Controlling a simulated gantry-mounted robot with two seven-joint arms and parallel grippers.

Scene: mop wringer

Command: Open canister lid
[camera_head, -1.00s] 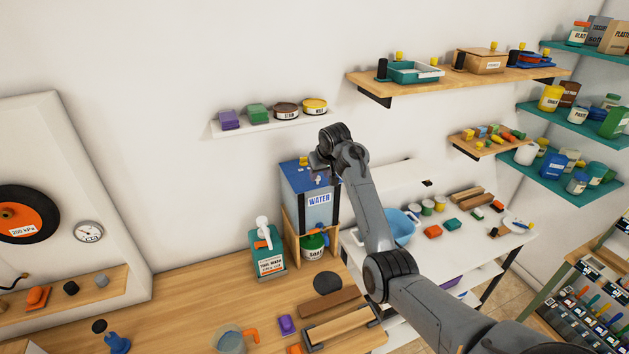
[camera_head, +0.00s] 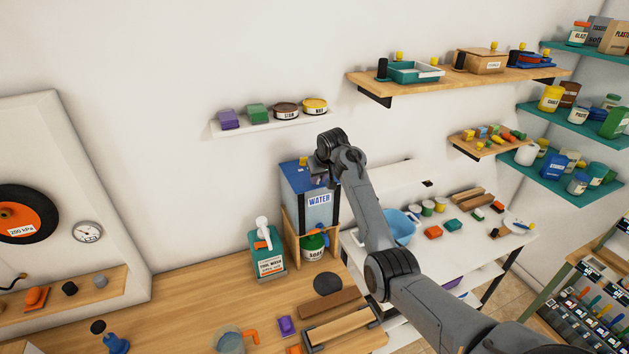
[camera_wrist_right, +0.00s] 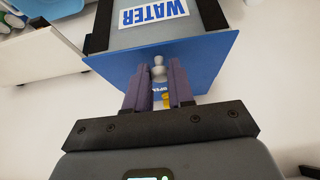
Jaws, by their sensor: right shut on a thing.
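The water canister (camera_head: 319,212) is a grey-blue box labelled WATER, standing on a wooden stand at the back of the bench. Its blue lid (camera_head: 293,181) lies flat on top, with no gap visible. In the right wrist view the lid (camera_wrist_right: 207,62) carries a small pale knob (camera_wrist_right: 158,72). My right gripper (camera_wrist_right: 159,84) has its purple fingers on both sides of this knob and is shut on it. In the head view this gripper (camera_head: 319,179) is above the lid and hides the knob. My left gripper is out of view.
A wall shelf (camera_head: 272,124) with several small items is above. A blue bucket (camera_head: 401,227) is to the right, behind my right arm.

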